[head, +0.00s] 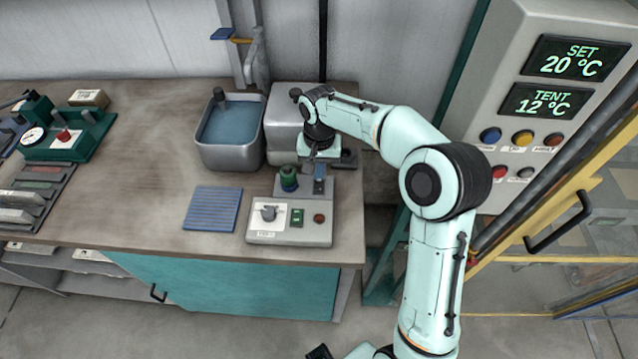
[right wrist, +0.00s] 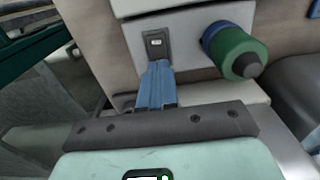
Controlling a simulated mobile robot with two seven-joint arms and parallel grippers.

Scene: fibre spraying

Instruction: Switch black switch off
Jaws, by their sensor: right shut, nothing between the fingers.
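The black switch (right wrist: 156,42) is a dark plate with a small pale rocker, set on a grey face in the right wrist view. In the head view it sits on the grey control box (head: 290,236), at the raised rear part beside a green knob (head: 289,180). My right gripper (head: 319,180) is over that rear part. Its blue fingers (right wrist: 157,70) are shut and empty, with their tips just below the switch plate in the right wrist view. I cannot tell whether they touch it, nor which way the rocker is set. My left gripper is not in view.
The green and blue knob (right wrist: 235,50) stands close right of the fingers in the wrist view. A water basin (head: 231,163) and blue ribbed mat (head: 212,209) lie left of the box. A panel (head: 560,15) with displays stands right. The table's middle left is clear.

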